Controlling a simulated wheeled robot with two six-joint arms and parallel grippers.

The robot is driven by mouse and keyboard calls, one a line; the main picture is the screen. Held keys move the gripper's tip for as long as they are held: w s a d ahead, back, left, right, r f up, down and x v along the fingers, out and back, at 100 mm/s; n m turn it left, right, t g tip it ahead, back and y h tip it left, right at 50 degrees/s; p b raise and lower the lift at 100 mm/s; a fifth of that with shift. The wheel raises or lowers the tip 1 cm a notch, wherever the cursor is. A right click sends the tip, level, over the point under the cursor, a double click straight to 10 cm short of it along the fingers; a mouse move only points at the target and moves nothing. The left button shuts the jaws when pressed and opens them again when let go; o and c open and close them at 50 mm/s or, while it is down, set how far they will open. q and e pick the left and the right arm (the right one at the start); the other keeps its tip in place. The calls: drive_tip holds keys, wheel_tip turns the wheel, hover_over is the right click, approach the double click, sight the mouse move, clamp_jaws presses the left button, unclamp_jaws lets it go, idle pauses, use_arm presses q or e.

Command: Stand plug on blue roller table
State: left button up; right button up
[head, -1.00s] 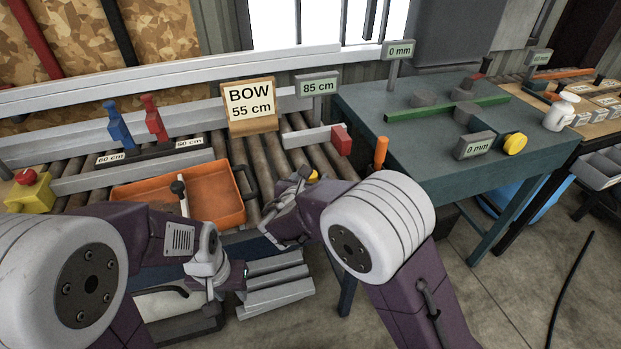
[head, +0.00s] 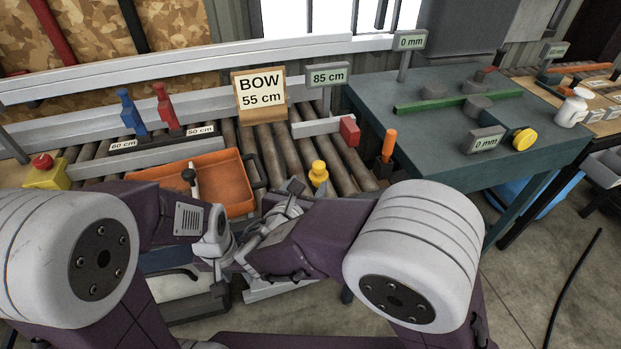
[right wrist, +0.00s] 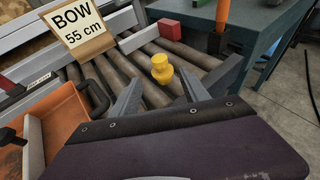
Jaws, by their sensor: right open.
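The yellow plug (head: 319,173) stands upright on the rollers of the roller table (head: 350,170), near its front right end. It also shows in the right wrist view (right wrist: 161,68), beyond and between the fingertips. My right gripper (head: 291,190) is just left and in front of the plug. In the right wrist view its two fingers (right wrist: 160,90) are spread apart with nothing between them, clear of the plug. My left gripper (head: 228,262) is low in front of the table; its fingers are largely hidden, so its opening does not show.
An orange tray (head: 222,180) lies left of the plug. A BOW 55 cm sign (head: 260,95) stands behind. A red-ended stop bar (head: 349,131) and an orange handle (head: 389,145) are to the right. Bare rollers surround the plug. A teal table (head: 450,150) stands at right.

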drive_tip(key=s+d+f+m+g+h, duration=0.1)
drive_tip(key=s+d+f+m+g, duration=0.1)
drive_tip(key=d+f+m+g, duration=0.4)
drive_tip(key=s+d+f+m+g+h, duration=0.15)
drive_tip(key=d+m, duration=0.25)
drive_tip(key=d, duration=0.5)
drive_tip(key=s+d+f+m+g+y, duration=0.2)
drive_tip(key=s+m, duration=0.3)
drive_tip(key=m, duration=0.6)
drive_tip(key=s+d+f+m+g+y, duration=0.2)
drive_tip(key=s+m, duration=0.4)
drive_tip(key=m, duration=0.6)
wheel_tip(320, 180, down, 2)
drive_tip(key=shift+s+d+f+m+g+y, duration=0.3)
drive_tip(key=shift+d+y, duration=0.35)
drive_tip(key=shift+y, duration=0.4)
